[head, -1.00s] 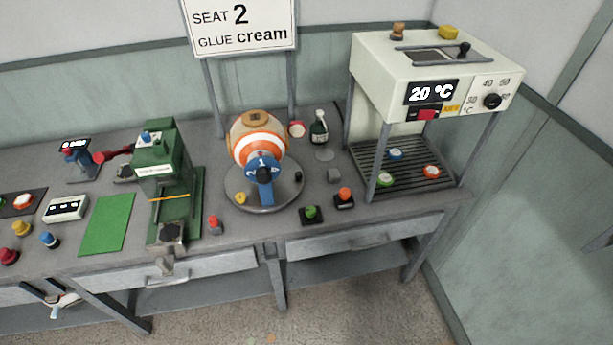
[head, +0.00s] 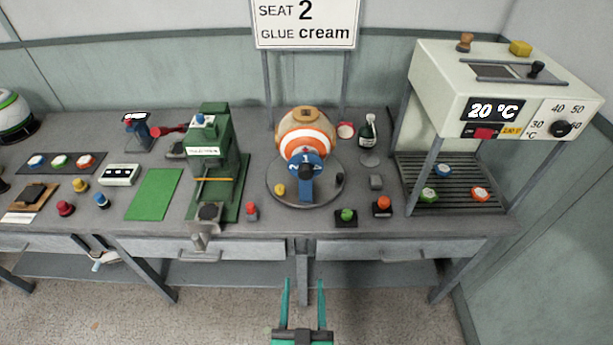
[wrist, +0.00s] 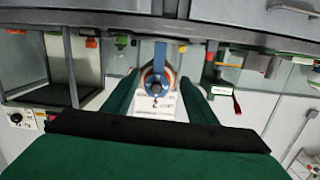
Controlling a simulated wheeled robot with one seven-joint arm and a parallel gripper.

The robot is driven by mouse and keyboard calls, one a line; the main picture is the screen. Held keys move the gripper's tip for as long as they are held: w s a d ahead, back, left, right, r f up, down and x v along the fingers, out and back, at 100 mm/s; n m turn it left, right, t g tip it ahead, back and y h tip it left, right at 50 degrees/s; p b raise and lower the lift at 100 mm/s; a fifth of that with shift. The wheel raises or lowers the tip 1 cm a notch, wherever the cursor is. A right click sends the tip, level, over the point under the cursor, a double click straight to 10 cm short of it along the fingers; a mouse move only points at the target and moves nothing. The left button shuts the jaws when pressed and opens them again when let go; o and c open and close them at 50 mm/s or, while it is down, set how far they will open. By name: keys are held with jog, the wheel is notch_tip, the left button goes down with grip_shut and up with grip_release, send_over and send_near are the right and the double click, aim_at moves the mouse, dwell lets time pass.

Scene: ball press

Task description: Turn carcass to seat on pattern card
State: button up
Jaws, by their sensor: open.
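The carcass (head: 305,124) is a ball with a tan top and an orange and white band. It rests on a round grey turntable (head: 277,193) on the bench, behind a blue numbered pointer (head: 306,168). The card (head: 304,24) above it reads "SEAT 2 GLUE cream". My gripper (head: 304,284) is open and empty, in front of the bench and well apart from the carcass. In the wrist view, the carcass (wrist: 169,78) shows between the open fingers, partly hidden by the blue pointer.
A green press (head: 216,160) stands left of the turntable. A cream heater (head: 490,85) reading 20 °C stands at the right, over a slatted rack. A green button (head: 346,215) and an orange button (head: 382,206) sit near the front edge. The floor before the bench is clear.

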jog(key=t, duration=0.1)
send_near(306, 174)
jog(key=shift+n+y, duration=0.3)
jog(key=w, duration=0.9)
jog(key=shift+w+f, duration=0.2)
jog(key=shift+f, duration=0.05)
grip_shut()
jog(key=shift+d, duration=0.1)
